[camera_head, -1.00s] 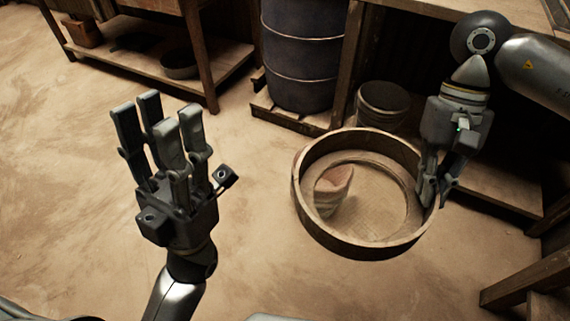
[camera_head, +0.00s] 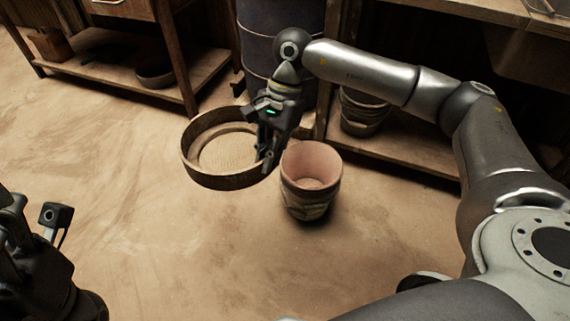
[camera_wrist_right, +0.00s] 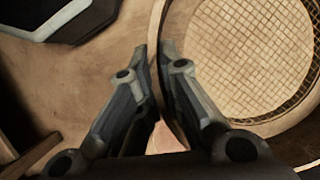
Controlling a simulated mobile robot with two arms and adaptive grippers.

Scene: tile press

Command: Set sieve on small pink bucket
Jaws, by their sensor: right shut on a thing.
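The sieve (camera_head: 222,180) is a round wooden hoop with a mesh floor. My right gripper (camera_head: 267,155) is shut on the right side of its rim and holds it up, roughly level. In the right wrist view the sieve's mesh (camera_wrist_right: 245,45) fills the upper right, and the fingers (camera_wrist_right: 154,52) pinch the rim. The small pink bucket (camera_head: 312,162) stands upright on the floor, open at the top, right of the sieve and gripper. A sliver of pink shows between the fingers in the wrist view. My left gripper (camera_head: 22,235) is cut off by the left edge, its fingertips hidden.
A dark barrel (camera_head: 262,48) stands behind the sieve. Stacked buckets (camera_head: 363,112) sit on a low wooden shelf (camera_head: 415,150) behind my right arm. A wooden table with a dark bowl (camera_head: 156,76) on its lower shelf is at upper left. The floor in front is clear.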

